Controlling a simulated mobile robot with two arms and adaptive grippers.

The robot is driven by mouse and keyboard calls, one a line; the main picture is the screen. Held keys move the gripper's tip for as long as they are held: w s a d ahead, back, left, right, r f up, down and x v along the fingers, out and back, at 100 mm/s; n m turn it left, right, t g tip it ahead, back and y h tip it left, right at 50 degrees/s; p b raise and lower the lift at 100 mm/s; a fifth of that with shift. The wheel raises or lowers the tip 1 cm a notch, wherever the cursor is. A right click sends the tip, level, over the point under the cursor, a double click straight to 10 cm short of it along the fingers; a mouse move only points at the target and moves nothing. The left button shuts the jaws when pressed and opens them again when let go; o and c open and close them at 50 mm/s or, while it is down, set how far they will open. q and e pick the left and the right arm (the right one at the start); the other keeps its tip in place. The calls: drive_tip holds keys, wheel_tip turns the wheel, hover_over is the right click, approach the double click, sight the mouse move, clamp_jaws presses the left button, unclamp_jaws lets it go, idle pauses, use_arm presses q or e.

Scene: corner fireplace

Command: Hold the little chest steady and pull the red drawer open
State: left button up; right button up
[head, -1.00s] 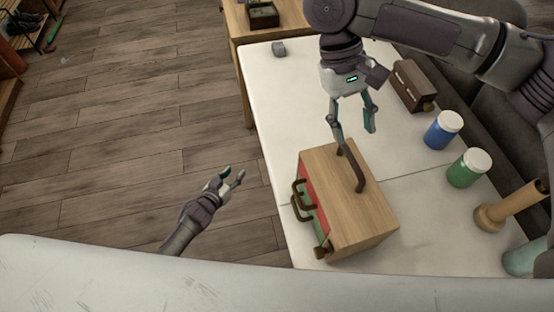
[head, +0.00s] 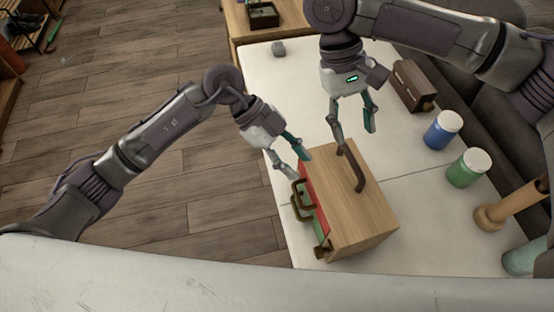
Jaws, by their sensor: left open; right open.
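The little chest (head: 362,218) is a wooden box with a brown handle (head: 350,168) on top, standing on the white table. Its drawer fronts face left; the red drawer (head: 313,188) is the upper one, and a green front (head: 321,229) shows below. Brown drawer pulls (head: 301,199) stick out on that side. My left gripper (head: 301,164) is open, close to the chest's far left corner, just beyond the upper pull; I cannot tell whether it touches. My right gripper (head: 352,136) is open above the far end of the chest, near the top handle, and holds nothing.
A blue jar (head: 441,134), a green jar (head: 466,172) and a wooden cylinder (head: 505,207) stand right of the chest. A small dark brown box (head: 412,88) is behind them. The far left tabletop is mostly clear.

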sight(360, 176)
use_arm(q)
drive_tip(key=a+y, duration=0.2)
drive_tip(key=a+t+y, duration=0.1)
drive_tip(key=shift+s+a+f, duration=0.25)
use_arm(e)
drive_tip(key=x, duration=1.3)
drive_tip(key=shift+s+d+f, duration=0.1)
drive_tip(key=shift+d+f, duration=0.05)
drive_tip(key=shift+f, duration=0.2)
clamp_jaws()
use_arm(q)
drive_tip(key=shift+c, duration=0.4)
